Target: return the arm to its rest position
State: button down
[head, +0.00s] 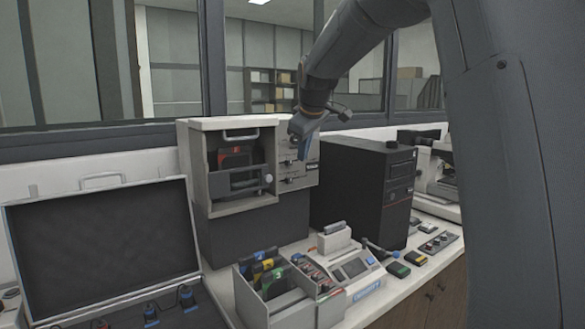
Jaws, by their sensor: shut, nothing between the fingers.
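My arm reaches in from the upper right. My gripper (305,135) is shut and empty. In the picture it overlaps the right-hand control panel of the mounting press (228,208); I cannot tell whether it touches it. The press is a pale box on a dark base, with an open front bay holding a dark part with a red patch (236,157). The gripper hides part of the panel's knobs.
A black tower unit (365,190) stands right of the press, with a microscope (440,172) beyond. An open case (100,245) is at left. A bin with coloured items (270,310) and a small console (352,272) stand in front. Windows are behind.

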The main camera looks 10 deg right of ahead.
jog(key=shift+s+d+r, duration=0.15)
jog(key=shift+d+r, duration=0.05)
jog(key=shift+r, duration=0.25)
jog(key=shift+f, duration=0.1)
jog(key=s+a+f+m+g, duration=0.2)
jog(key=s+f+m+g, duration=0.1)
jog(key=s+f, duration=1.3)
jog(key=s+a+f+m+g, duration=0.1)
jog(key=s+f+m, duration=0.4)
jog(key=s+f, duration=1)
jog(key=s+g, duration=0.1)
jog(key=s, duration=0.4)
jog(key=shift+a+f+g+b, duration=0.35)
jog(key=shift+a+g, duration=0.05)
